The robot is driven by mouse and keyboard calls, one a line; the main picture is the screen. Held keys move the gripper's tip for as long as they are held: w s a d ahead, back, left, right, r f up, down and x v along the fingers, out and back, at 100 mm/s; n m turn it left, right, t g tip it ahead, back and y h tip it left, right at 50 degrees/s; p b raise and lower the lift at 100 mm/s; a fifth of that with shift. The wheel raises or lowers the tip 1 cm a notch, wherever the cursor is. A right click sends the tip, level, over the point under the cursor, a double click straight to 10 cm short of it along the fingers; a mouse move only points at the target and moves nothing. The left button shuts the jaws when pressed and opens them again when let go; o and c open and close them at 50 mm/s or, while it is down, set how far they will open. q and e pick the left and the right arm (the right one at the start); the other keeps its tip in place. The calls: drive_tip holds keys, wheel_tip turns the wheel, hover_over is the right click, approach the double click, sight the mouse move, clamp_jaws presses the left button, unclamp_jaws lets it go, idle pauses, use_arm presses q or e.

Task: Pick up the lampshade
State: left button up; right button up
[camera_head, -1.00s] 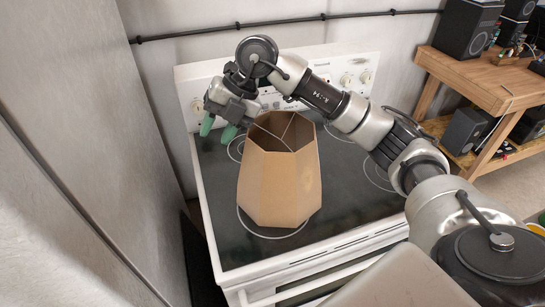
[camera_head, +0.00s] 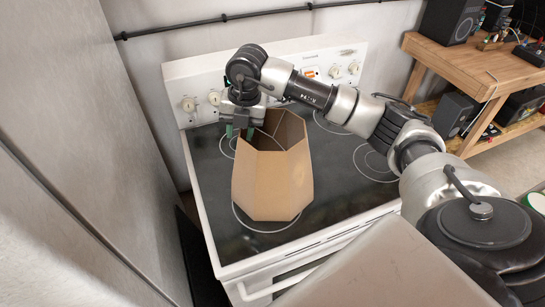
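The lampshade (camera_head: 272,180) is a tan, faceted, open-topped shade standing upright on the black glass top of the white stove. My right gripper (camera_head: 238,132) reaches over from the right and points down at the shade's back left rim. Its green fingertips are apart, one near the outside of the rim and the other close to or behind the rim. I cannot tell whether they touch the shade. My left gripper is out of view.
The stove top (camera_head: 346,186) has free room right of the shade. The stove's control panel (camera_head: 195,92) rises close behind my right gripper. A grey metal wall or cabinet (camera_head: 85,130) stands at the left. A wooden bench (camera_head: 455,72) with speakers stands at the right.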

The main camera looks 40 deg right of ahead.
drive_tip(key=shift+w+a+f, duration=0.1)
drive_tip(key=shift+w+f, duration=0.05)
drive_tip(key=shift+f, duration=0.7)
drive_tip(key=shift+c, duration=0.5)
clamp_jaws()
drive_tip(key=shift+r, duration=0.1)
